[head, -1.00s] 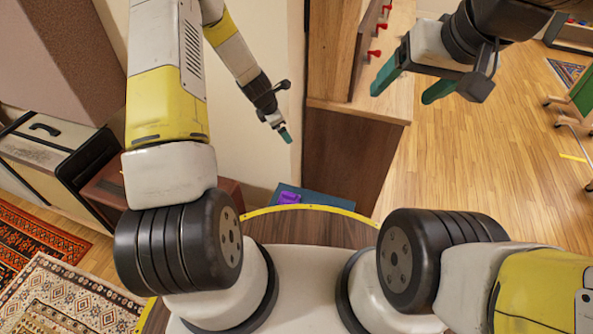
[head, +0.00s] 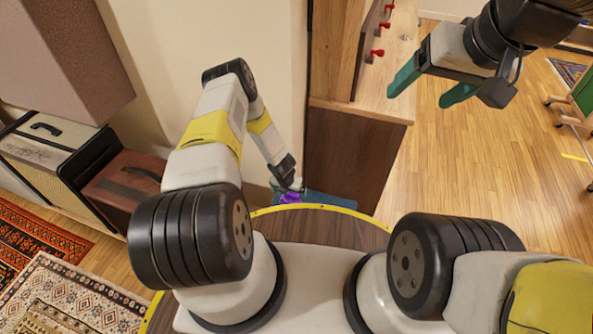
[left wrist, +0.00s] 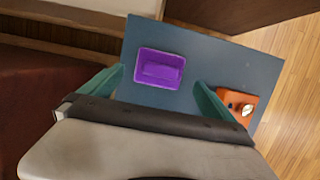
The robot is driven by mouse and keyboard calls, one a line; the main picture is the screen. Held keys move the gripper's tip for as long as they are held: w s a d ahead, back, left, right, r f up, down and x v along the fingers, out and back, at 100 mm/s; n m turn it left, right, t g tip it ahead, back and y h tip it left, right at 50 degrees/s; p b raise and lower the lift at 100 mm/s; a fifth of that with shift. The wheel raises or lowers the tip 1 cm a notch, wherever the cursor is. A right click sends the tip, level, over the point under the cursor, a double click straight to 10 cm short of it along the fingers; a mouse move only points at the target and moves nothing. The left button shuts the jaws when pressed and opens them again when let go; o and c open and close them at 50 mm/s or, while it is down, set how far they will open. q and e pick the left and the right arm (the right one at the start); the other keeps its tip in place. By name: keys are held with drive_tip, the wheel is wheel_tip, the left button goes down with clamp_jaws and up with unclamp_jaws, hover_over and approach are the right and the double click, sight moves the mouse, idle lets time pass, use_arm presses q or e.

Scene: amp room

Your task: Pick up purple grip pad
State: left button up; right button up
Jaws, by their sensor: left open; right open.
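The purple grip pad (left wrist: 161,70) lies on a blue-grey surface (left wrist: 205,60) in the left wrist view. It looks like a shallow purple rectangle with a raised block in its middle. In the head view the purple pad (head: 289,198) shows only in part, behind my left gripper (head: 288,187). In the left wrist view the teal fingers of my left gripper (left wrist: 155,86) are spread apart, with the pad between and just beyond them. The gap between them is empty. My right gripper (head: 425,90) is open and empty at the upper right of the head view.
An orange item with a round metal knob (left wrist: 240,105) lies on the same blue surface, right of the right finger. A wooden cabinet (head: 345,150) with red knobs stands behind. A reddish-brown case (head: 125,185) and a speaker-like box (head: 45,160) stand at left. Wood floor is open at right.

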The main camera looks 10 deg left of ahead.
sight(291, 194)
use_arm(q)
drive_tip(key=shift+w+x, duration=0.15)
drive_tip(key=shift+x, duration=1.05)
drive_tip(key=shift+w+x, duration=0.15)
drive_tip(key=shift+x, duration=1)
drive_tip(key=c, duration=1.5)
drive_tip(key=shift+r, duration=5.1)
